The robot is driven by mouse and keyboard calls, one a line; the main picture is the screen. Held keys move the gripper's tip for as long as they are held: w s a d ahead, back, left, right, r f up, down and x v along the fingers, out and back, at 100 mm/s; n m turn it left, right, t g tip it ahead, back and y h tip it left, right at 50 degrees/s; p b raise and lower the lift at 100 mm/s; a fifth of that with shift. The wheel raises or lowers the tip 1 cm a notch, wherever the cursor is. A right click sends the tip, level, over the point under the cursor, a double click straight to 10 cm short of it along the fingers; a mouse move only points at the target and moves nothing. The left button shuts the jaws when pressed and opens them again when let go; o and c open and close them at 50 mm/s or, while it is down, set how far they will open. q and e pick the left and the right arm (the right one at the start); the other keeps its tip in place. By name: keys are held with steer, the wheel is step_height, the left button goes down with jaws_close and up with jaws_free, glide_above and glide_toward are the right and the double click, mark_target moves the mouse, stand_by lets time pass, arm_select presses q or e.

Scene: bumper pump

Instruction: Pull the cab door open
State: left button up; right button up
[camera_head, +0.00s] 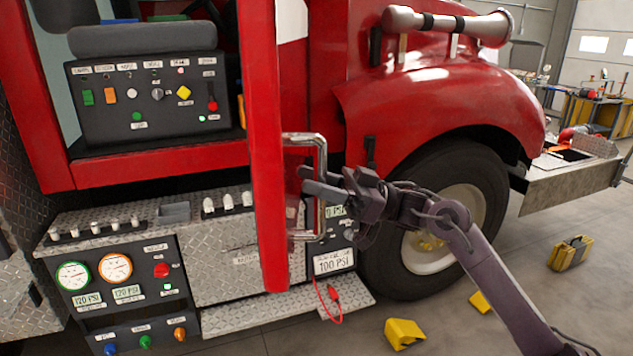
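The red cab door (265,150) stands swung out from the cab and shows almost edge-on, with the cab interior visible to its left. A silver D-shaped handle (321,152) sticks out from its right side. My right gripper (306,180) is at the middle of the handle's upright bar, its fingers pointing left across it. The fingers cover part of the bar. A narrow gap shows between them, but I cannot tell whether they clamp the bar or only straddle it. My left gripper is not in view.
A black control panel (145,100) sits in the cab opening. A pump panel with gauges (125,290) and a tread-plate step (240,318) lie below. The front wheel (440,220) is close behind my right arm. Yellow blocks (404,334) lie on the floor.

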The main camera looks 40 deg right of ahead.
steer(key=b+v, duration=0.3)
steer(key=v, duration=0.4)
steer(key=shift+s+d+f+b, duration=0.15)
steer(key=shift+s+d+b, duration=0.05)
steer(key=shift+d+b, duration=0.2)
stand_by(0.3)
